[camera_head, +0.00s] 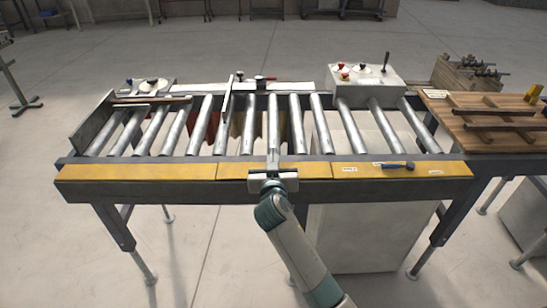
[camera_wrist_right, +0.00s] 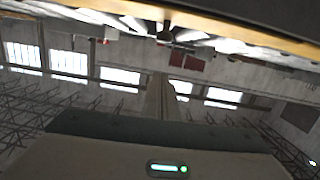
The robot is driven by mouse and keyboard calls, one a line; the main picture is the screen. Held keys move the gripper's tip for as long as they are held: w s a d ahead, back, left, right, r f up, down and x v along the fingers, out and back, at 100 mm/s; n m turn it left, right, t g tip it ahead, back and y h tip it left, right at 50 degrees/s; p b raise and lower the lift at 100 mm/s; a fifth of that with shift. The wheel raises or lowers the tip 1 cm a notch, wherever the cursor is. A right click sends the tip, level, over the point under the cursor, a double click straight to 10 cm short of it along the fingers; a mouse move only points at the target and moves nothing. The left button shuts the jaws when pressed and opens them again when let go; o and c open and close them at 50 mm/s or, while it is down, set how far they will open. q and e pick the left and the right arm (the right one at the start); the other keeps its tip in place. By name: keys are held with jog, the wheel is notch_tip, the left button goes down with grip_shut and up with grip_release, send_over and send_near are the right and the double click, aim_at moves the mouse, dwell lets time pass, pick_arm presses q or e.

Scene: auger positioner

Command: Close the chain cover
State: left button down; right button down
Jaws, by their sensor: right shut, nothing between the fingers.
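A long yellow strip in separate sections runs along the front edge of the roller table in the head view. Its middle section (camera_head: 240,171), which looks like the chain cover, appears in line with its neighbours; I cannot tell whether it is fully down. My right gripper (camera_head: 273,158) is at this section, its body across the front edge and hiding part of the strip. Its fingers are together and empty. In the right wrist view the shut fingers (camera_wrist_right: 160,92) point up towards the table's edge. Contact with the cover cannot be made out. My left gripper is not in view.
Metal rollers (camera_head: 319,125) span the table. A control box (camera_head: 362,84) stands at the back, and a wooden bench (camera_head: 480,135) adjoins on the right. The floor in front is clear at left.

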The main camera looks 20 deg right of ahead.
jog(key=shift+w+d+f+p, duration=0.15)
jog(key=shift+w+f+p, duration=0.25)
jog(key=shift+f, duration=0.25)
jog(key=shift+w+d+f+p, duration=0.15)
jog(key=shift+w+f+p, duration=0.1)
jog(key=shift+w+f, duration=0.3)
jog(key=shift+f, duration=0.9)
jog(key=shift+w+d+f+b, duration=0.15)
jog(key=shift+f+b, duration=0.5)
jog(key=shift+b, duration=0.5)
jog(key=shift+r, duration=0.1)
